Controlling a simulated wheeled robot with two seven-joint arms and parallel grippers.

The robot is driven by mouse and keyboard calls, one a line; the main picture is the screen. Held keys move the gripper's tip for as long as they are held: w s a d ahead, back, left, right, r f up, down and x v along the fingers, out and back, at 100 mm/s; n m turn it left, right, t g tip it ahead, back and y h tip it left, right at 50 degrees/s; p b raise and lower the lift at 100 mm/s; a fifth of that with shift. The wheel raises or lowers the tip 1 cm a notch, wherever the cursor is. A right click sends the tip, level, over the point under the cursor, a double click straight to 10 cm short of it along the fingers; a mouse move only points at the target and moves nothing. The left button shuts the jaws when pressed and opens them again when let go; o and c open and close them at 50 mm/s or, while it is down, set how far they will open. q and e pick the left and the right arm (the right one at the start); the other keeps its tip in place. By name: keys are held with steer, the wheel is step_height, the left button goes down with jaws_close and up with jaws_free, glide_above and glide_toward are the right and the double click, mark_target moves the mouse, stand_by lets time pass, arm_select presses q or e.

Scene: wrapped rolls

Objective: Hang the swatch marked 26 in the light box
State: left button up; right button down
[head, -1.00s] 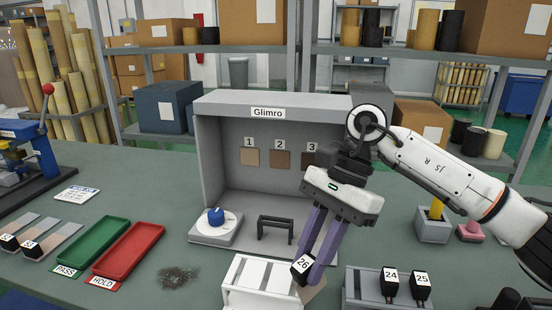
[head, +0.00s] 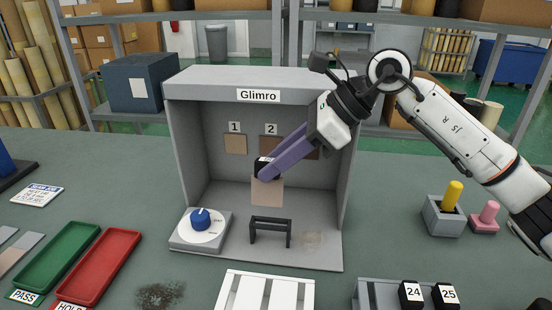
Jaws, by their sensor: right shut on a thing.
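My right gripper (head: 266,173) is shut on the black clip of a swatch (head: 267,191). The swatch is a pale tan square hanging below the clip, held in the air inside the light box (head: 258,83), above and behind the black stand (head: 270,224). Its number cannot be read now. The light box is grey, open at the front and labelled Glimro. Tan sample 1 (head: 235,144) and brown sample 2 (head: 270,149) show on its back wall. My arm mostly hides a third, darker sample. My left gripper is not in view.
A blue dial on a white disc (head: 200,231) stands at the box's front left. Green (head: 58,258) and red (head: 104,266) trays lie left. A white slatted rack (head: 265,291) is in front. Swatches 24 (head: 411,293) and 25 (head: 446,295) sit front right.

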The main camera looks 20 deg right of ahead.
mark_target(277, 180)
steer(key=shift+w+d+r+t+b, duration=0.2)
steer(key=shift+w+d+t+b, duration=0.1)
steer(key=shift+d+t+b, duration=0.1)
steer(key=b, duration=0.1)
steer(key=n+t+b, duration=0.1)
steer(key=b, duration=0.1)
steer(key=t+b, duration=0.1)
steer(key=b, duration=0.1)
steer(key=shift+s+a+f+n+h, duration=0.15)
steer(key=shift+s+f+n+h, duration=0.15)
steer(key=shift+h, duration=0.1)
steer(key=shift+f, duration=0.3)
steer(key=shift+f+b, duration=0.7)
steer(key=shift+f, duration=0.2)
steer(key=shift+a+f+b, duration=0.1)
steer(key=shift+f+b, duration=0.45)
steer(key=shift+f, duration=0.15)
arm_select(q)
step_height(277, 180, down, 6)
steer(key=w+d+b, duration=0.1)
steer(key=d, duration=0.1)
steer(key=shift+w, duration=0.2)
arm_select(e)
steer(key=shift+f, duration=0.65)
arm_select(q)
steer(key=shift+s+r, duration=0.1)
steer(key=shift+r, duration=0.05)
